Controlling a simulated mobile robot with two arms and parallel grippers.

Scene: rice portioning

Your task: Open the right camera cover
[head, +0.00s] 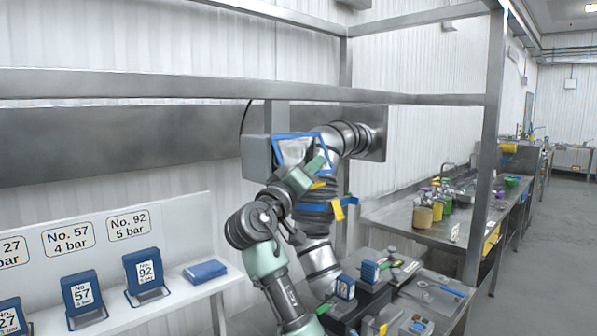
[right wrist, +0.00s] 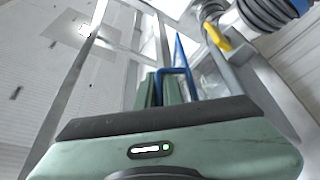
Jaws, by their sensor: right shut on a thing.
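A blue-framed cover (head: 305,136) with a pale panel sits on the grey camera box hanging from the metal rail, in the upper middle of the head view. My right gripper (head: 318,165) reaches up to its lower right edge. In the right wrist view, the green fingers of the right gripper (right wrist: 166,88) are shut on a blue bar of the cover (right wrist: 180,58), which rises beyond them. How far the cover is tilted is hard to tell. My left gripper is not in view.
A dark jointed arm (head: 318,250) with blue bands and yellow tags (head: 345,203) stands right behind my gripper. A metal frame post (head: 487,150) is to the right. A shelf with blue numbered holders (head: 145,272) is at left. A bench with bottles (head: 425,213) is at right.

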